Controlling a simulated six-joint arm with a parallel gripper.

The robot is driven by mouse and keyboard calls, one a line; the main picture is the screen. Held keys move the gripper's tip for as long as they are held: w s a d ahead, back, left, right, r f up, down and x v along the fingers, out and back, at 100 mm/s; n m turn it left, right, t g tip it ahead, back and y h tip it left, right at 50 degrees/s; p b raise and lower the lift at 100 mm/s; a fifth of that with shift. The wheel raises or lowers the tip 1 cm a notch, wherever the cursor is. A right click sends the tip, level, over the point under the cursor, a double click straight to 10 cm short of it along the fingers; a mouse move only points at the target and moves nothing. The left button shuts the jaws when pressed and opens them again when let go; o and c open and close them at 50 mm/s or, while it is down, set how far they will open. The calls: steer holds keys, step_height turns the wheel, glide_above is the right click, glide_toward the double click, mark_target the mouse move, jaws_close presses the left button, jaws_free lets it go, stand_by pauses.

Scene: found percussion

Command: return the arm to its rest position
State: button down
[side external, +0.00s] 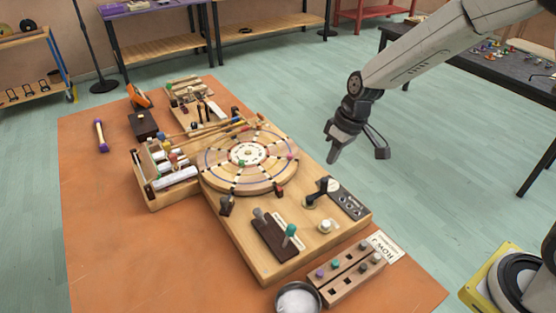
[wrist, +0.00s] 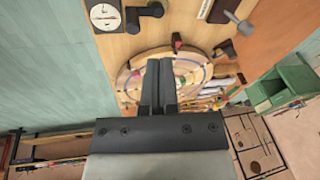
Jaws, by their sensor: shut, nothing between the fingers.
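My gripper (side external: 333,154) hangs in the air to the right of the round wooden disc (side external: 225,176), above the right side of the wooden board, apart from everything. In the wrist view its two dark fingers (wrist: 159,64) lie side by side with nothing between them. The fingers hide part of the disc, which also shows in the wrist view (wrist: 133,62). My arm reaches in from the upper right of the side external view.
The wooden board (side external: 262,262) rests on an orange mat (side external: 95,240). A peg block (side external: 345,280) and a metal bowl (side external: 298,299) are at the front. A dark table (side external: 475,65) stands behind right.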

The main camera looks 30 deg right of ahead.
steer(key=s+d+m+t+h, duration=0.1)
steer(key=s+d, duration=0.4)
steer(key=s, duration=1)
steer(key=shift+m+h, duration=0.6)
steer(key=shift+m, duration=0.2)
steer(key=shift+r, duration=0.1)
